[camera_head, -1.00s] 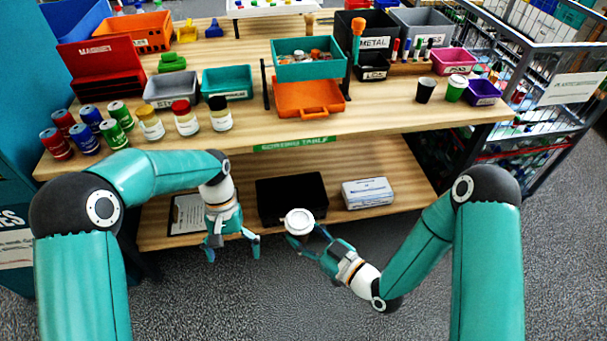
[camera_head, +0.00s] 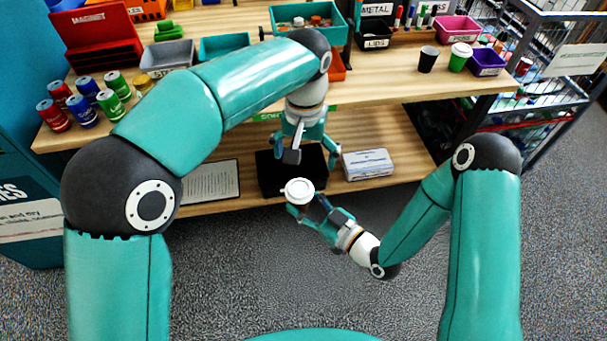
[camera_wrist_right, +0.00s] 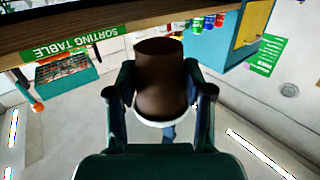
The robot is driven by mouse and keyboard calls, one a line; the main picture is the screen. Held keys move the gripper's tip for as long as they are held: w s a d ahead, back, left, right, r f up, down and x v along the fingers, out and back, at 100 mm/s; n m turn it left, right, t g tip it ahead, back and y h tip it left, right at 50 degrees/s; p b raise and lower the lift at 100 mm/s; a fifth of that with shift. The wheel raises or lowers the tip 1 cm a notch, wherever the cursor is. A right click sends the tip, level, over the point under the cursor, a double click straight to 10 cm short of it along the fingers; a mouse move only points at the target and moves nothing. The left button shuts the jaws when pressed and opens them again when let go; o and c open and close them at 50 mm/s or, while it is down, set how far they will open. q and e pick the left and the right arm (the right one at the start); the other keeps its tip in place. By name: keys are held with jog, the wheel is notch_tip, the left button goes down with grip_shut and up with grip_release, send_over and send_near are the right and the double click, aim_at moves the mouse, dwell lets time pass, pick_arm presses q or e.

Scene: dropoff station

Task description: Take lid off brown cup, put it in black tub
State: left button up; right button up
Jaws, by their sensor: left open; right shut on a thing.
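My right gripper (camera_head: 310,206) is shut on the brown cup (camera_wrist_right: 162,78), gripping its sides in front of the lower shelf. A white lid (camera_head: 299,190) covers the cup's top; its rim also shows in the right wrist view (camera_wrist_right: 165,122). The head view sees the cup from above, so its body is mostly hidden. My left gripper (camera_head: 304,155) is open and empty, pointing down just behind and above the lid, apart from it in the picture. The small black tub (camera_head: 373,44), labelled LIDS, stands on the sorting table at the back right.
A black box (camera_head: 267,180) and a white-blue pack (camera_head: 367,163) are on the lower shelf. A black cup (camera_head: 428,59), a green cup (camera_head: 459,57) and a purple bin (camera_head: 487,62) stand right of the tub. Cans stand at the table's left.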

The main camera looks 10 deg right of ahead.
aim_at(307, 185)
pick_arm(q)
notch_tip(307, 185, down, 9)
jog(key=shift+r, duration=0.15)
dwell(0.4)
jog(key=c, duration=1.1)
jog(key=shift+d, duration=0.1)
jog(key=c, duration=0.6)
pick_arm(e)
jog(key=shift+a+r, duration=0.1)
jog(key=shift+r, duration=0.05)
pick_arm(q)
jog(key=shift+r, duration=0.1)
jog(key=shift+r, duration=0.15)
jog(key=shift+c, duration=0.2)
jog(key=shift+s+d, duration=0.1)
jog(key=shift+d, duration=0.05)
jog(key=shift+r, duration=0.1)
pick_arm(e)
jog(key=shift+s, duration=0.1)
